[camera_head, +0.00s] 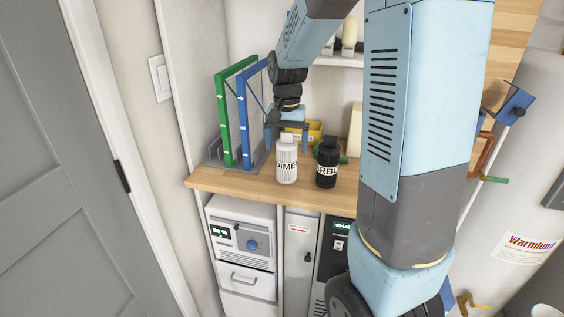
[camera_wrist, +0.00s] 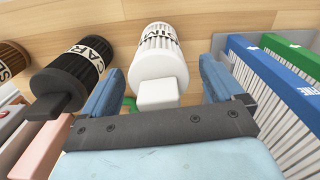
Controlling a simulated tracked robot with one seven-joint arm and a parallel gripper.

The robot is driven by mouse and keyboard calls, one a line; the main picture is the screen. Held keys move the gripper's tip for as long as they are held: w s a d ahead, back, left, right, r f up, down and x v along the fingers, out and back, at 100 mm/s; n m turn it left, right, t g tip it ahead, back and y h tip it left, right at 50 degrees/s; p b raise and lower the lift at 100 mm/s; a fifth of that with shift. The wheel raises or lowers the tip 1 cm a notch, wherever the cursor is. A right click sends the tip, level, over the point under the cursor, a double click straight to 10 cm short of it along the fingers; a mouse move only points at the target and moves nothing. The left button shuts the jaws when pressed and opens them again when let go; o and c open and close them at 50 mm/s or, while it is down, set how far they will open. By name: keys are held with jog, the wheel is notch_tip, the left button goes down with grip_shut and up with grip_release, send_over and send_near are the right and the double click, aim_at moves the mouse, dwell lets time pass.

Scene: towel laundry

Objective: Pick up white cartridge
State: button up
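The white cartridge (camera_head: 287,166) stands upright on the wooden counter, with a white cap and dark lettering. In the wrist view the white cartridge (camera_wrist: 158,58) lies ahead, its cap between my fingers. My gripper (camera_head: 287,146) is behind and above it, with blue fingers spread either side of the cap. In the wrist view my gripper (camera_wrist: 160,70) is open, with gaps between each finger and the cap. A black cartridge (camera_head: 327,166) stands just right of the white one; the black cartridge (camera_wrist: 68,72) is left of it in the wrist view.
Green (camera_head: 222,115) and blue (camera_head: 244,115) framed filter panels stand in a rack left of my gripper. A yellow bin (camera_head: 314,131) sits behind the cartridges. The wooden counter (camera_head: 225,182) is clear at its front left. A brown-topped cartridge (camera_wrist: 12,58) shows in the wrist view.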

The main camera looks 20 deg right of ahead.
jog(key=c, duration=1.5)
jog(key=shift+r, duration=0.1)
